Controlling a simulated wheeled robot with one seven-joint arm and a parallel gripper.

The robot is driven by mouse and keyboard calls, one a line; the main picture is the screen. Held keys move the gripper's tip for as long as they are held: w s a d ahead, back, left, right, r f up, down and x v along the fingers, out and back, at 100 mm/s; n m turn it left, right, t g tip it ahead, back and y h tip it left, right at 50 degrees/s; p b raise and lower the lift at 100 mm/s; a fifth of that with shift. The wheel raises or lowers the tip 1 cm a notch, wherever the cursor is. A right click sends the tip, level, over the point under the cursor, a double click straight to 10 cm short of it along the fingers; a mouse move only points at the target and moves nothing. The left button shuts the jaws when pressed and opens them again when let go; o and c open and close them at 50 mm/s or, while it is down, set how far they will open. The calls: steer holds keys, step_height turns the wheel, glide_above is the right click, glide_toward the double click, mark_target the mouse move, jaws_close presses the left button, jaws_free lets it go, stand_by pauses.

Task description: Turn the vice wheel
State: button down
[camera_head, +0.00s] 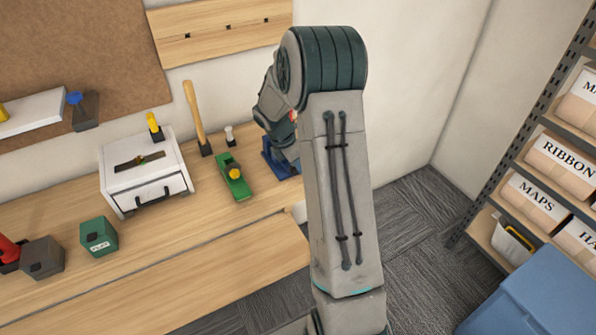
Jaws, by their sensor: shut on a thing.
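The blue vice (271,157) stands on the workbench near its right end, just right of the green plane. My arm rises in front of it and bends down over it. My gripper (284,148) is at the vice, shut on the vice wheel. The wheel itself and my fingertips are mostly hidden behind my arm, so the wheel's angle cannot be told.
A green plane (235,181), a mallet (197,118) and a white drawer box (145,174) stand left of the vice. Green (99,236) and grey (42,258) blocks are further left. Shelves with labelled boxes (561,161) and a blue object (540,295) are at right.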

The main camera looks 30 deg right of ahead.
steer(key=h+b, duration=0.3)
steer(key=b, duration=0.1)
steer(key=a+h+b, duration=0.1)
steer(key=h+b, duration=0.1)
steer(key=b, duration=0.1)
steer(key=shift+a+f+h, duration=0.1)
steer(key=shift+f+h, duration=0.2)
steer(key=shift+f, duration=0.05)
steer(key=h+b, duration=0.2)
steer(key=h, duration=0.1)
steer(key=shift+a, duration=0.2)
steer(key=shift+a+h+b, duration=0.15)
steer(key=shift+h+b, duration=0.75)
steer(key=shift+h, duration=0.8)
steer(key=c, duration=1.4)
jaws_free()
steer(key=shift+o, duration=0.2)
